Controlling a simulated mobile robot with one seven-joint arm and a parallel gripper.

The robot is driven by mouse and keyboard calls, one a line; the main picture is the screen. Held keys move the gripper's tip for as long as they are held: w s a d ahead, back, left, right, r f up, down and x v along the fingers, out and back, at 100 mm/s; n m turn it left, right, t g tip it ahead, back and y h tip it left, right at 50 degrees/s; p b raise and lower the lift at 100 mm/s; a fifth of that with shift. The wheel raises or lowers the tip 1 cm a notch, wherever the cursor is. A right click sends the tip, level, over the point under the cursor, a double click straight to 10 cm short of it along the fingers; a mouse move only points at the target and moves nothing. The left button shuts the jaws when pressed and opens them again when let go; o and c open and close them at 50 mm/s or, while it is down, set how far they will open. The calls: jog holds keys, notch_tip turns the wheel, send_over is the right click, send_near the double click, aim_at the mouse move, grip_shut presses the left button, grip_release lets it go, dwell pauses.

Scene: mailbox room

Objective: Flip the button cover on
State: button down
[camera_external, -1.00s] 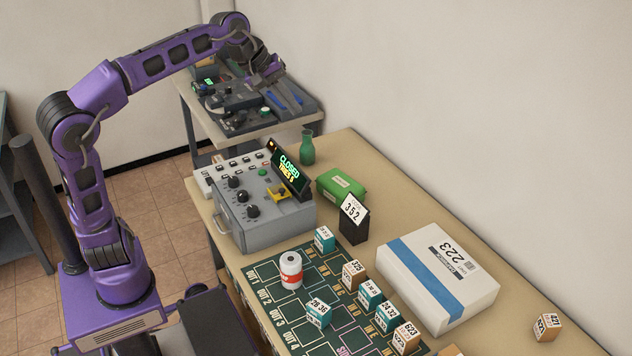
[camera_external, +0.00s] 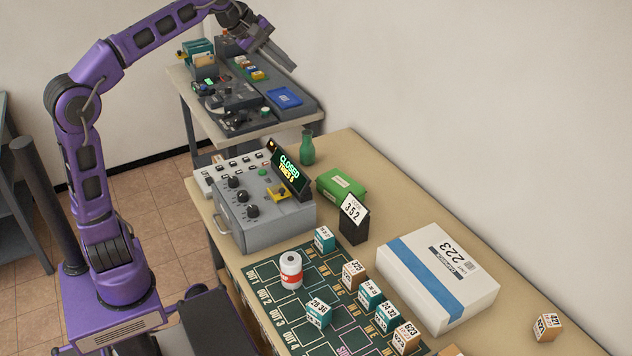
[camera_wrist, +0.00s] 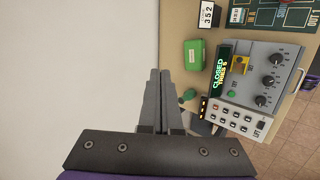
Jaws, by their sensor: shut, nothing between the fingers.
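A grey control box (camera_external: 265,214) stands on the near table. A small yellow part (camera_external: 277,193), which may be the button cover, sits on its top beside the display; I cannot tell whether it is up or down. In the wrist view the yellow part (camera_wrist: 239,66) lies right of the fingers, next to the display. My gripper (camera_external: 291,67) is shut and empty, high above the rear table and well apart from the box. In the wrist view the shut fingers (camera_wrist: 159,72) point up the picture, beside the white wall.
The lit display (camera_external: 290,172) reads "CLOSED". A green vase (camera_external: 307,148), a green packet (camera_external: 341,186) and a number stand (camera_external: 353,220) are near the box. A white parcel (camera_external: 470,295) lies further right. The rear table (camera_external: 195,100) holds several devices and a blue tray (camera_external: 285,97).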

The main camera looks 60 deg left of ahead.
jog(key=s+a+f+g+h, duration=0.2)
jog(key=a+f, duration=0.3)
jog(key=m+g+h, duration=0.1)
jog(key=g, duration=0.1)
send_over(275, 188)
jog(key=a, duration=0.1)
notch_tip(275, 188, down, 8)
jog(key=s+f+m+g+h+p, duration=0.15)
jog(key=f+g, duration=0.25)
jog(key=f, duration=0.5)
jog(key=s+f+g+h+b, duration=0.1)
jog(key=s+f+g+h, duration=0.15)
jog(key=f, duration=0.65)
jog(key=a+f+n+t+h, duration=0.1)
jog(key=a+n+h, duration=0.1)
jog(key=a, duration=0.2)
jog(key=w+a+f+n+t+h, duration=0.1)
jog(key=a+t+h, duration=0.1)
jog(key=a, duration=0.2)
jog(key=a+f+n+t+h, duration=0.1)
jog(key=a+f+n+h, duration=0.1)
jog(key=a, duration=0.2)
jog(key=shift+w+a+n+t, duration=0.25)
jog(key=shift+w+n+t, duration=0.1)
jog(key=shift+d, duration=0.1)
jog(key=b+x, duration=0.1)
jog(key=x, duration=1.3)
